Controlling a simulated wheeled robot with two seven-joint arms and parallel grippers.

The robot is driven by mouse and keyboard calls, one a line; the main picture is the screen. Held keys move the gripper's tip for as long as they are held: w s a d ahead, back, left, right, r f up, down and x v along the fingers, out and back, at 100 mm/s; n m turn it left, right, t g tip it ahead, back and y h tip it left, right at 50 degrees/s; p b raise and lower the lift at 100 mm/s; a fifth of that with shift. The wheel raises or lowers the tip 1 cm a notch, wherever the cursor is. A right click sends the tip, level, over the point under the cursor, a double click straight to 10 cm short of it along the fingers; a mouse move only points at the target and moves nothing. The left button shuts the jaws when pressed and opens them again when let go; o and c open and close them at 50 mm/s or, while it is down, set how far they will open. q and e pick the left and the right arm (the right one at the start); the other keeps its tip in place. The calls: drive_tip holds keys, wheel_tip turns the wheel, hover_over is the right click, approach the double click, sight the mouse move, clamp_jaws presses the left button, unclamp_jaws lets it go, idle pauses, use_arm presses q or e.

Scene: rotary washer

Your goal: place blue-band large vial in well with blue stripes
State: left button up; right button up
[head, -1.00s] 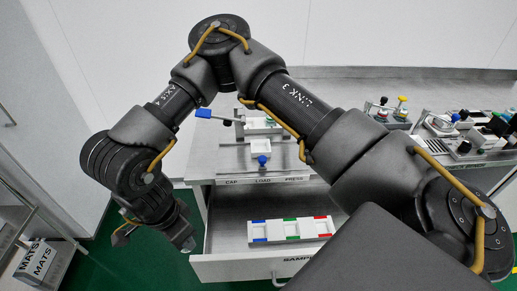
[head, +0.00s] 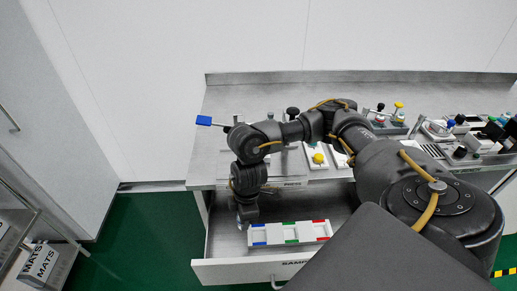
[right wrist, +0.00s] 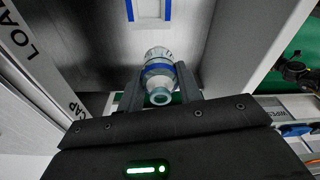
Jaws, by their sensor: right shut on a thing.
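The blue-band large vial (right wrist: 158,70) is clear with a blue band and sits between the fingers of my right gripper (right wrist: 158,88) in the right wrist view. That gripper is shut on it. In the head view my right gripper (head: 243,224) hangs over the left part of the open drawer, just left of the white tray; the vial is too small to make out clearly there. The well with blue stripes (head: 259,235) is the left end of the tray. It also shows in part at the top of the right wrist view (right wrist: 150,9), beyond the vial. My left gripper is not in view.
The same tray has a green-striped well (head: 290,232) and a red-striped well (head: 321,230). The drawer front (head: 235,271) and its walls surround the tray. The counter (head: 225,105) above carries a blue-ended lever (head: 204,120) and several fixtures at the right.

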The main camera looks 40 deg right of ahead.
drive_tip(key=s+d+f+m, duration=0.1)
drive_tip(key=d+m, duration=0.4)
drive_tip(key=m, duration=0.2)
drive_tip(key=b, duration=0.3)
approach(256, 236)
drive_tip(key=shift+s+a+f+t, duration=0.1)
drive_tip(key=shift+s+a+t, duration=0.05)
drive_tip(key=shift+a+t, duration=0.15)
drive_tip(key=shift+f+p, duration=0.3)
drive_tip(key=shift+f+b, duration=0.55)
drive_tip(key=shift+f, duration=1.3)
drive_tip(key=shift+f+h, duration=0.1)
drive_tip(key=shift+h, duration=0.2)
drive_tip(key=o, duration=1)
drive_tip(key=shift+o, duration=0.2)
